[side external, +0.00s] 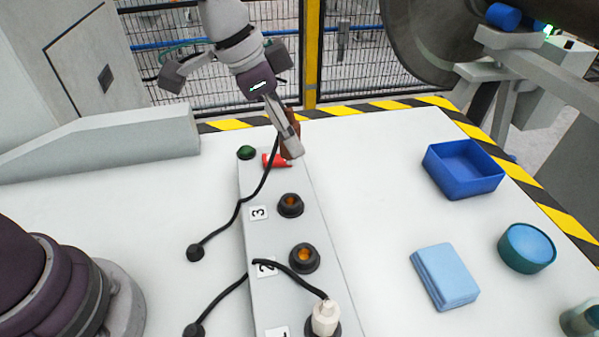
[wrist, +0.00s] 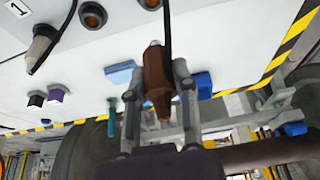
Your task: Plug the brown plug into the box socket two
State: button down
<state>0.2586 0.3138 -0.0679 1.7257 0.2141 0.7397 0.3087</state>
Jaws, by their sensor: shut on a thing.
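My gripper (side external: 290,150) is shut on the brown plug (side external: 291,130) above the far end of the grey socket box (side external: 275,187). In the wrist view the brown plug (wrist: 158,75) sits between the two fingers of my gripper (wrist: 157,82), its pale tip pointing away from the palm. Its black cable runs down to a round black fitting (side external: 195,252) on the table. Socket two (side external: 304,257), beside the label 2, is black with an orange inside and is empty; it also shows in the wrist view (wrist: 92,15). The plug is apart from it, beyond socket three.
Socket three (side external: 291,205) is empty. A white plug (side external: 325,318) stands in the nearest socket, its cable crossing near label 2. A red part (side external: 276,160) and green button (side external: 246,152) are at the box's far end. A blue tray (side external: 463,185), light-blue block (side external: 445,277) and teal bowl (side external: 526,262) lie right.

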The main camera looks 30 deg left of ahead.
jog(key=s+d+m+g+h, duration=0.1)
jog(key=s+d+m+g, duration=0.1)
jog(key=s+d+m, duration=0.3)
jog(key=shift+s+d+f+m, duration=0.3)
jog(key=shift+s+d+m, duration=0.1)
jog(key=shift+s+d, duration=0.25)
jog(key=shift+a, duration=0.1)
send_over(315, 255)
jog(key=a, duration=0.1)
jog(key=shift+s+a+f, duration=0.1)
jog(key=shift+f, duration=1.35)
jog(key=shift+s+a+f, duration=0.1)
jog(key=shift+f, duration=1.35)
jog(key=shift+f, duration=1.35)
jog(key=c, duration=0.8)
grip_release()
jog(key=shift+r, duration=0.1)
